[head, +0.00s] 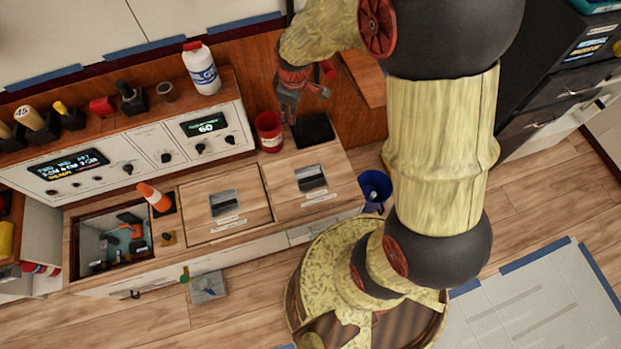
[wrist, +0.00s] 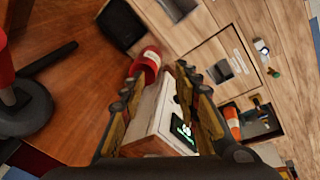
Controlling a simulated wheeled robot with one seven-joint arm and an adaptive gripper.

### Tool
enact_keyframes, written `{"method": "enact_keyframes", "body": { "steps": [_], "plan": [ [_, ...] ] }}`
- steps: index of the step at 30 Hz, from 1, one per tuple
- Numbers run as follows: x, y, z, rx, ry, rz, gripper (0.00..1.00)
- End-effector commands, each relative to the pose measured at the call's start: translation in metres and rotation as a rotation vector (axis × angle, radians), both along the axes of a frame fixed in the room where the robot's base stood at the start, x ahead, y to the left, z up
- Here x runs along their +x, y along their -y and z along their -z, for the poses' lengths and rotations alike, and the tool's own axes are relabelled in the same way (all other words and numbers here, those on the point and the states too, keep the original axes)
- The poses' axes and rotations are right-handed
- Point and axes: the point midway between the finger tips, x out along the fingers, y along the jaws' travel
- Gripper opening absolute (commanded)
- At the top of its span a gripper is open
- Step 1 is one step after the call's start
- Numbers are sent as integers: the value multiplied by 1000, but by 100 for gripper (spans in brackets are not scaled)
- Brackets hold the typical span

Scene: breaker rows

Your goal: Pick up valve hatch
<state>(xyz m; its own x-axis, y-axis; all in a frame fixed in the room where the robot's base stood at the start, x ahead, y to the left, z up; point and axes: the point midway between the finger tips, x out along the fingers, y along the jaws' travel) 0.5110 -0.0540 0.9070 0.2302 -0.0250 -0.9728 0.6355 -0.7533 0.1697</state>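Two square wooden hatches with recessed metal pulls lie closed in the counter top, a left hatch (head: 204,221) and a right hatch (head: 292,194). Each bears a small label too small to read, so I cannot tell which is the valve hatch. One hatch also shows in the wrist view (wrist: 203,55), beyond my fingers. My gripper (head: 288,117) is above the back of the counter, near the wooden back panel. In the wrist view its two fingers (wrist: 158,75) stand apart with nothing held between them. A red cup (wrist: 151,59) shows beyond the fingertips.
A control console (head: 150,143) runs along the back left. An orange cone (head: 154,197) stands beside an open tool compartment (head: 82,265). A blue bin (head: 375,187) is right of the counter.

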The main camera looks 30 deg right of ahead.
Motion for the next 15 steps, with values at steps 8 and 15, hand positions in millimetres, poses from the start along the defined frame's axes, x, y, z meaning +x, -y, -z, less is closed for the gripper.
{"method": "enact_keyframes", "body": {
  "steps": [8, 15],
  "plan": [
    [16, 22, 128, -38, -105, -238, 32],
    [-3, 35, 243, -51, -179, -448, 32]
  ]
}}
